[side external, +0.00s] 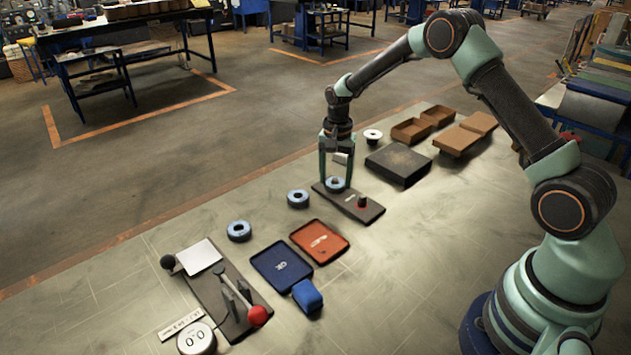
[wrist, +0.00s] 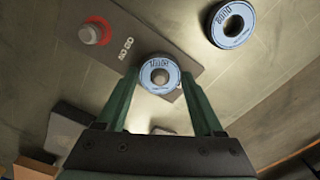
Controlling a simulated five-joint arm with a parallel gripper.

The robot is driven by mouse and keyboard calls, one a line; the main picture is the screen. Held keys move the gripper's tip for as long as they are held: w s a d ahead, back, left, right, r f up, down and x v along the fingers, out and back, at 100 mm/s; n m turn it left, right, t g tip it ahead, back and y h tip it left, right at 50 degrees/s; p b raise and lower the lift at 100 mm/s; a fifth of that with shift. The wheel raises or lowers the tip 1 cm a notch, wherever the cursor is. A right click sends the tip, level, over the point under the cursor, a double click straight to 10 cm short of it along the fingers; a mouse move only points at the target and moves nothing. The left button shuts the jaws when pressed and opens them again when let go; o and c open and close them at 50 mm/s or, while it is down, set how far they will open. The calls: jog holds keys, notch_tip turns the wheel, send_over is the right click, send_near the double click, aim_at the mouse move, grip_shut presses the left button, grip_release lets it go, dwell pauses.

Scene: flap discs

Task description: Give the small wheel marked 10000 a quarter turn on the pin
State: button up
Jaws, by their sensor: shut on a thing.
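A small blue-rimmed wheel (side external: 335,185) sits around a pin on the dark plate (side external: 334,194). In the wrist view the same wheel (wrist: 160,64) shows a pale blue face with a dark printed mark at its top edge, too blurred to read for certain. The rounded grey pin end (wrist: 160,77) shows in its hole. My gripper (side external: 336,178) points down over the plate, its two green fingers on either side of the wheel. In the wrist view my gripper (wrist: 159,80) is shut on the wheel's rim.
Orange (side external: 320,241) and blue (side external: 281,267) trays lie in front. A dark block (side external: 398,164) stands right.

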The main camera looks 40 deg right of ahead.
jog(key=m, duration=0.6)
jog(key=shift+s+f, duration=0.1)
jog(key=shift+f, duration=0.1)
jog(key=o, duration=1.2)
jog(key=shift+o, duration=0.2)
jog(key=shift+r, duration=3.65)
